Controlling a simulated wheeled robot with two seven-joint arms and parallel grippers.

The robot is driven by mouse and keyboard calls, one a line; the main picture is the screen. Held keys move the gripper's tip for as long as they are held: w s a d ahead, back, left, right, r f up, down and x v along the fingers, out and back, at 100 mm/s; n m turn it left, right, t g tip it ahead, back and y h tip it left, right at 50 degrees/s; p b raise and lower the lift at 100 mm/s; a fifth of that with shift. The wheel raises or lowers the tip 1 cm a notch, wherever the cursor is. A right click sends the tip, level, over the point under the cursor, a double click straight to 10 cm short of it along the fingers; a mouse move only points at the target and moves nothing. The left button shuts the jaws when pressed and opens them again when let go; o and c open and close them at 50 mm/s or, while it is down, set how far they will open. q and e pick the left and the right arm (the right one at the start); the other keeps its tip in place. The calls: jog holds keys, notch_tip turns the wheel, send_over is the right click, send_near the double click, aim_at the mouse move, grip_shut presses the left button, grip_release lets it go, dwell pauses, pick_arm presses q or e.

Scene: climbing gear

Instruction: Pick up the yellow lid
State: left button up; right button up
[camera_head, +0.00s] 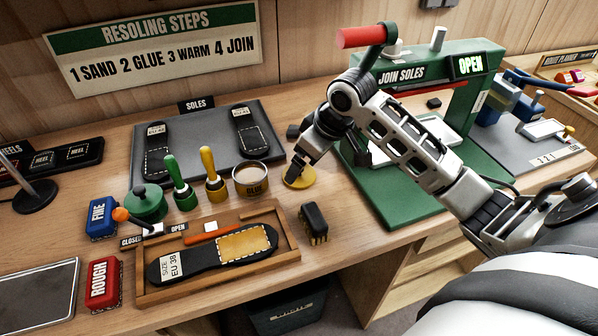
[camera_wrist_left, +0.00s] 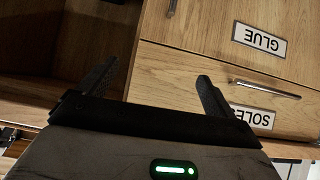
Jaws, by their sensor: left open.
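The yellow lid (camera_head: 301,181) is a small round disc lying on the bench, just right of the open glue tin (camera_head: 251,181). My right gripper (camera_head: 296,168) comes in from the right and points down over the lid, with its dark fingertips at or very near the lid's top. Its fingers overlap in this view, so the gap between them and any contact are unclear. My left gripper (camera_wrist_left: 157,72) shows only in the left wrist view. Its two dark fingers are apart and empty, in front of wooden drawers labelled GLUE and SOLES.
A green-handled brush (camera_head: 180,187) and a yellow-handled brush (camera_head: 212,180) stand left of the tin. A wooden tray (camera_head: 288,254) with a shoe sole lies in front. A black bristle brush (camera_head: 313,222) is near the lid. The green press (camera_head: 400,205) stands at right.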

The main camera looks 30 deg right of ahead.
jog(key=x, duration=0.4)
jog(key=shift+f, duration=0.15)
jog(key=c, duration=1.1)
jog(key=shift+o, duration=0.2)
